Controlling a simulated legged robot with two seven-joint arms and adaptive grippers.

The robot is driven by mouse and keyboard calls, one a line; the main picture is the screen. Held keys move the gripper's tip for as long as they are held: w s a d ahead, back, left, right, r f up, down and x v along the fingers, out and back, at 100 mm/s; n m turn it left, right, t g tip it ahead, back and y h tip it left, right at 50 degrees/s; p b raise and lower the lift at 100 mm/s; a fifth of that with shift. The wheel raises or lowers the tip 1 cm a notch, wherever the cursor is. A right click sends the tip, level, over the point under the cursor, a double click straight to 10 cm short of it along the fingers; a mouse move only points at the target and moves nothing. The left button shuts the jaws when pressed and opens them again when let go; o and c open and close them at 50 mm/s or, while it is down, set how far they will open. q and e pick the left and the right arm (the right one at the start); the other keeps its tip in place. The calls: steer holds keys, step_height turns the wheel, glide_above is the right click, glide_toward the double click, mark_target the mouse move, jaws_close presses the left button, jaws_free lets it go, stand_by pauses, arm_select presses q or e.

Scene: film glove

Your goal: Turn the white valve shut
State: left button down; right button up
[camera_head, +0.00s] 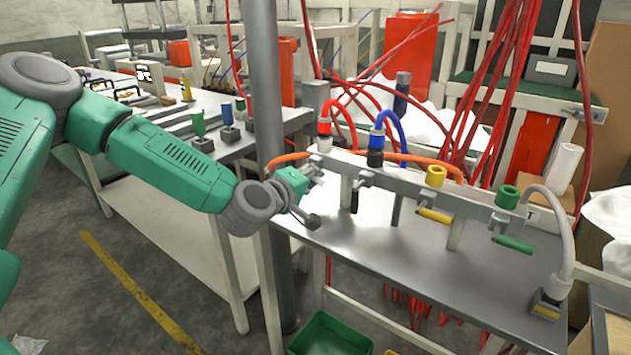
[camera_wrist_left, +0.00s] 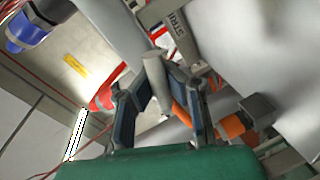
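The valve manifold (camera_head: 400,188) is a long grey bar on posts above a metal table. The white valve's handle (camera_wrist_left: 155,66) shows in the left wrist view as a pale cylinder between the two fingers of my left gripper (camera_wrist_left: 160,95). Whether the fingers press on it, I cannot tell. In the head view my left gripper (camera_head: 303,185) is at the left end of the manifold, and I cannot make out the white handle behind it. Red (camera_head: 325,127) and blue (camera_head: 377,139) hose connectors stand on the bar above. My right gripper is not in view.
A yellow valve handle (camera_head: 435,215) and a green valve handle (camera_head: 515,244) stick out farther right along the bar. A grey hose (camera_head: 562,220) curves down at the right end. A grey post (camera_head: 264,90) stands behind my left forearm. The tabletop (camera_head: 400,250) in front is mostly clear.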

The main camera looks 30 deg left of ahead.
arm_select(q)
steer(key=shift+a+r+n+h+b, duration=0.15)
steer(key=shift+n+h+b, duration=0.1)
steer(key=shift+n, duration=0.5)
steer(key=shift+r+n+h+b, duration=0.15)
steer(key=shift+n+h+b, duration=0.1)
steer(key=shift+n, duration=0.5)
steer(key=c, duration=1.5)
jaws_free()
steer(key=shift+s+a, duration=0.1)
steer(key=shift+s, duration=0.05)
steer(key=shift+c, duration=0.2)
steer(key=shift+a, duration=0.15)
steer(key=v, duration=1.2)
